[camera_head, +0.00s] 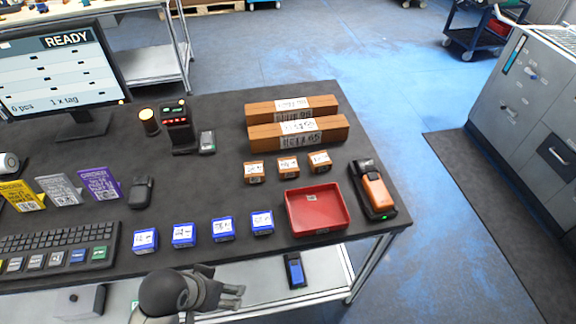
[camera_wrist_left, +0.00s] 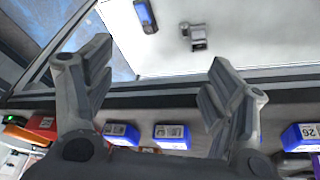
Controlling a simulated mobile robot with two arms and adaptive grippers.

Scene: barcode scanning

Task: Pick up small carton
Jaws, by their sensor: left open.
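Three small brown cartons with white labels, the left (camera_head: 254,173), middle (camera_head: 288,167) and right (camera_head: 319,162), stand in a row on the dark table. Two long brown cartons, (camera_head: 291,109) and (camera_head: 298,131), lie behind them. Several small blue boxes with white labels, one being (camera_head: 262,223), stand in a row nearer the front edge. My left gripper (camera_head: 238,297) is open and empty in front of the table edge, apart from all boxes. In the left wrist view its spread fingers (camera_wrist_left: 160,62) show, with blue boxes (camera_wrist_left: 172,136) beyond the table edge. My right gripper is not in view.
A red tray (camera_head: 290,222) sits right of the blue boxes, with an orange and black device (camera_head: 374,190) beside it. A monitor (camera_head: 60,70), keyboard (camera_head: 55,245) and tag cards fill the left. A blue handheld device (camera_head: 294,270) lies on the lower shelf.

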